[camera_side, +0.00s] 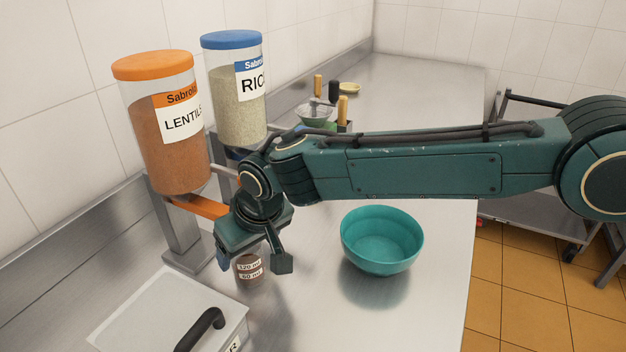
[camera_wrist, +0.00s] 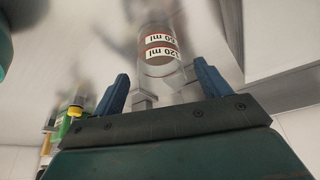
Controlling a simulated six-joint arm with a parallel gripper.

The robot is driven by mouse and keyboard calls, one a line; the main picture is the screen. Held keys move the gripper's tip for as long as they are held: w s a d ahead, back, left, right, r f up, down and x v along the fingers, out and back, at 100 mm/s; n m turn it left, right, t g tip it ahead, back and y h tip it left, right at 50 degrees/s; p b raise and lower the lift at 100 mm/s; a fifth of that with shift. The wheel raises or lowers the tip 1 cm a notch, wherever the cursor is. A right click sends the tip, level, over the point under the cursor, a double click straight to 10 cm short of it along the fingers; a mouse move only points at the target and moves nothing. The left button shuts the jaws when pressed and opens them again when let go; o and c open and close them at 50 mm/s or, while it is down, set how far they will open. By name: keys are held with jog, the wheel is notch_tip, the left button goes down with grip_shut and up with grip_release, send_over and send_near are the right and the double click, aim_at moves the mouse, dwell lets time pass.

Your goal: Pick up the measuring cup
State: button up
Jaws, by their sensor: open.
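The measuring cup (camera_side: 250,268) is a small clear cup with white labels reading 120 ml and 60 ml. In the side view it stands below the lentils dispenser, with brownish contents showing. My gripper (camera_side: 254,266) is over it, with one finger on each side of the cup in the picture. In the wrist view the cup (camera_wrist: 160,52) shows ahead of and between the two blue fingers (camera_wrist: 160,88), with visible gaps to both. The jaws are open. The cup's top is partly hidden by my gripper in the side view.
A lentils dispenser (camera_side: 165,125) and a rice dispenser (camera_side: 237,95) stand along the wall. A teal bowl (camera_side: 382,240) sits to the right. Utensils (camera_side: 330,100) stand farther back. The counter around the bowl is clear.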

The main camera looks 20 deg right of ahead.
jog(key=shift+c, duration=0.3)
jog(key=c, duration=1.4)
jog(key=shift+s+r, duration=0.1)
jog(key=s+d+r, duration=0.2)
jog(key=s, duration=0.2)
jog(key=s+d+r, duration=0.1)
jog(key=s+r, duration=0.2)
jog(key=s, duration=0.1)
jog(key=s+d+r, duration=0.2)
jog(key=s+r, duration=0.1)
jog(key=s, duration=0.1)
jog(key=shift+s+d, duration=0.35)
jog(key=shift+f, duration=0.1)
